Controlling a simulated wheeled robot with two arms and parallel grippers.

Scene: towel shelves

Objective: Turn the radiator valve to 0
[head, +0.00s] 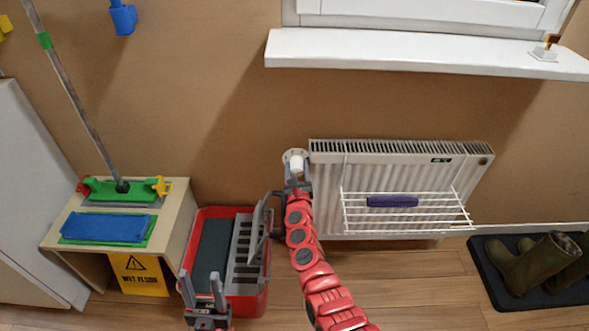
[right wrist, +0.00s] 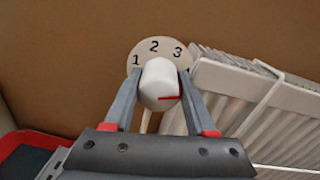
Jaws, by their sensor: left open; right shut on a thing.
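The white radiator (head: 400,178) is on the wall under the window sill. Its white valve knob (head: 296,164) is at the radiator's top left corner. In the right wrist view the knob (right wrist: 159,84) sits in front of a round pale dial (right wrist: 153,50) with the numbers 1, 2 and 3 visible; a further mark at the right is partly hidden. The knob's red line points right, below the 3. My right gripper (head: 297,178) is shut on the knob, one finger on each side. My left gripper (head: 203,293) is open and empty, low in front of the red bucket.
A red bucket with a grey wringer (head: 264,290) stands left of the radiator. A drying rack with a purple cloth (head: 392,201) hangs on the radiator. A small table (head: 180,200) with a mop and blue cloth is at the left. Boots (head: 530,266) stand on a dark mat at the right.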

